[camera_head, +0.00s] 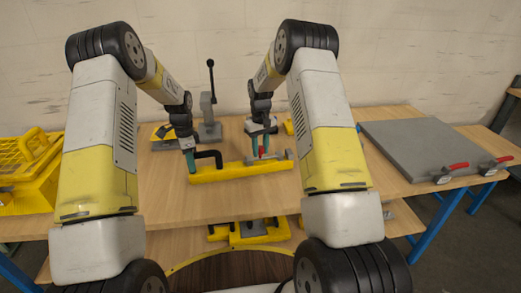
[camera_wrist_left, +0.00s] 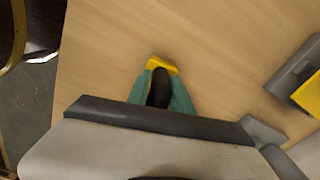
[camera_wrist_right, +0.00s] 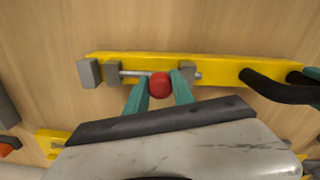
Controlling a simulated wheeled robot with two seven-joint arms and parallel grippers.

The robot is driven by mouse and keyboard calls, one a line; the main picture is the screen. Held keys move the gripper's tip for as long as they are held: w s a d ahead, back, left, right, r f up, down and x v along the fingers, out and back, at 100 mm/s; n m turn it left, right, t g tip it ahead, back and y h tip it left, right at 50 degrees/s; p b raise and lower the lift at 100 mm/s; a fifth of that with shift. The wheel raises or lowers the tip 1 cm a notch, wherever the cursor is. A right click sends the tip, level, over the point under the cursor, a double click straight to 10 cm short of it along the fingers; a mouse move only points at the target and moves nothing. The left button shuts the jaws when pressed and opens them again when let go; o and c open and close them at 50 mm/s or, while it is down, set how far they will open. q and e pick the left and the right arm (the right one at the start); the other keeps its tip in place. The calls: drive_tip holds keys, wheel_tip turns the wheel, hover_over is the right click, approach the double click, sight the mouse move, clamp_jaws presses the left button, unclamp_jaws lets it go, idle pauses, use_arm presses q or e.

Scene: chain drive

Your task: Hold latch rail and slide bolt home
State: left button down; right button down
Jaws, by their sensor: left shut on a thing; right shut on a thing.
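The yellow latch rail (camera_head: 225,174) lies along the front of the wooden table. It also shows in the right wrist view (camera_wrist_right: 215,70). My left gripper (camera_head: 191,161) is shut on the black bent handle (camera_head: 209,155) at the rail's left end; the left wrist view shows the handle (camera_wrist_left: 158,88) between its teal fingers. My right gripper (camera_head: 262,147) is shut on the red knob (camera_wrist_right: 160,85) of the grey bolt (camera_wrist_right: 132,73). The bolt runs along the rail between grey guides (camera_wrist_right: 112,73). A grey end block (camera_wrist_right: 88,73) stands just beyond one guide; no rod shows in that gap.
A grey stand with a black lever (camera_head: 210,105) is behind the rail. A yellow crate (camera_head: 30,175) sits at the left. A grey panel with red-handled clamps (camera_head: 425,145) lies at the right. Yellow parts (camera_head: 248,232) sit on a lower shelf.

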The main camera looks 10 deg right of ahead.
sight(272, 160)
use_arm(q)
drive_tip(key=shift+a, duration=0.1)
use_arm(e)
drive_tip(key=d, duration=0.5)
drive_tip(key=shift+w, duration=0.2)
drive_tip(key=c, duration=1.1)
unclamp_jaws()
drive_tip(key=shift+o, duration=0.2)
drive_tip(key=shift+r, duration=0.55)
wheel_tip(272, 160, up, 11)
